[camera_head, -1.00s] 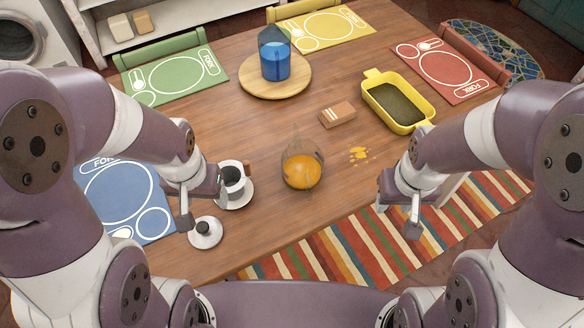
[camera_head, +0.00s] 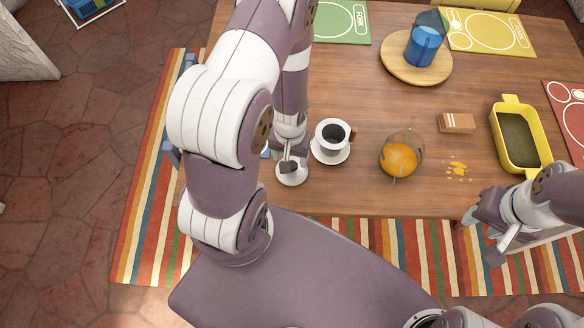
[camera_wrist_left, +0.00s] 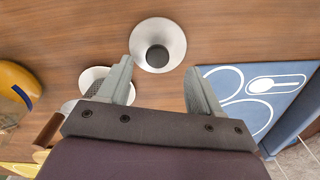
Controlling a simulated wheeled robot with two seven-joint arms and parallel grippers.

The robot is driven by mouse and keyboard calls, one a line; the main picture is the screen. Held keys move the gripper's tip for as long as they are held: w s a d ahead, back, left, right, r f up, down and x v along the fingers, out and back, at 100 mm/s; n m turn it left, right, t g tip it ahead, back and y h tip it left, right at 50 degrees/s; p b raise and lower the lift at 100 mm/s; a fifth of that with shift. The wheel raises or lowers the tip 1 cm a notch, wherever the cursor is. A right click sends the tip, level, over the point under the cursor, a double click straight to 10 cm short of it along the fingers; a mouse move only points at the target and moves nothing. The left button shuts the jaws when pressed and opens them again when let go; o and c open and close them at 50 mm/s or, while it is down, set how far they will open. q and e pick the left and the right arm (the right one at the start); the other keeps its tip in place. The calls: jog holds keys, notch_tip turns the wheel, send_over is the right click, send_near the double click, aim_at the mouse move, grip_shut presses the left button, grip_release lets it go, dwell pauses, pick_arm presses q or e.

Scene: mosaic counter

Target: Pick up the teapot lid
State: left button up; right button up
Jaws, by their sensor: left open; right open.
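The teapot lid (camera_head: 292,178) is a white disc with a dark knob, lying on the wooden table near its front edge. My left gripper (camera_head: 290,158) is above it and partly covers it in the head view. In the left wrist view the lid (camera_wrist_left: 158,45) lies just beyond the fingertips, centred between the open, empty fingers (camera_wrist_left: 158,70). The glass teapot (camera_head: 401,158) with orange liquid stands to the right. My right gripper (camera_head: 488,230) is open and empty at the right, by the table's front edge.
A white cup (camera_head: 332,135) on a saucer stands close to the right of the lid. A blue placemat (camera_wrist_left: 260,95) lies beside it in the wrist view. A small box (camera_head: 457,123), a yellow dish (camera_head: 520,135) and a wooden board (camera_head: 400,70) are farther right.

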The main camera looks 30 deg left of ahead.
aim_at(298, 175)
pick_arm(q)
jog(key=f, duration=0.4)
jog(key=shift+d+f, duration=0.2)
jog(key=shift+f, duration=0.5)
jog(key=c, duration=1.2)
jog(key=shift+o, duration=0.2)
jog(key=shift+r, duration=0.1)
